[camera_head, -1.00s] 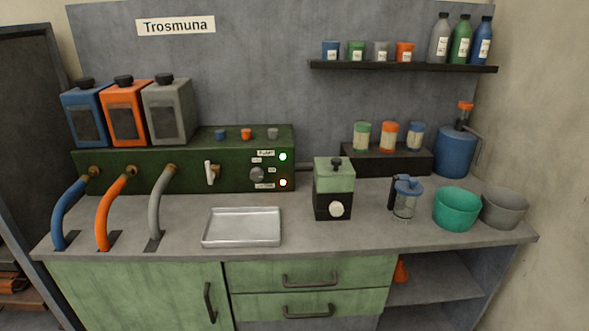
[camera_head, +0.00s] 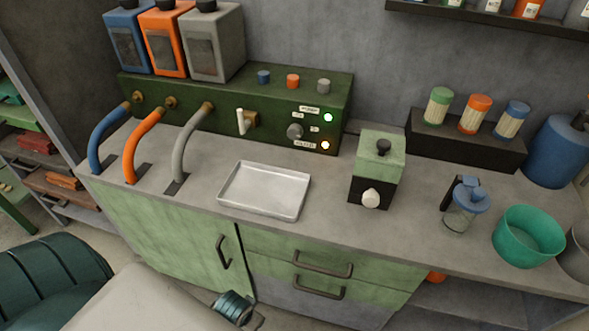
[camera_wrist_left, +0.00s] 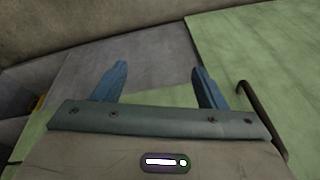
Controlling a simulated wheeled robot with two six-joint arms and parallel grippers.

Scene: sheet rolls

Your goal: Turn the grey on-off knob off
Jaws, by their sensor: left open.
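The grey on-off knob (camera_head: 294,131) is a round knob on the front of the dark green machine (camera_head: 190,106). It sits between small white labels, with a lit green lamp (camera_head: 328,117) above right and a lit pale orange lamp (camera_head: 325,145) below right. The knob's exact pointing direction is too small to tell. My left gripper (camera_wrist_left: 158,80) is open and empty in the left wrist view, its blue fingers wide apart before green cabinet fronts. It is away from the knob. My left arm links show at the head view's lower left. My right gripper is out of view.
A white lever (camera_head: 241,121) is left of the knob. A metal tray (camera_head: 264,190) lies on the counter below. A green and black box (camera_head: 378,168) stands to the right, then a jug (camera_head: 463,207) and a teal bowl (camera_head: 528,236). Three hoses run down at left.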

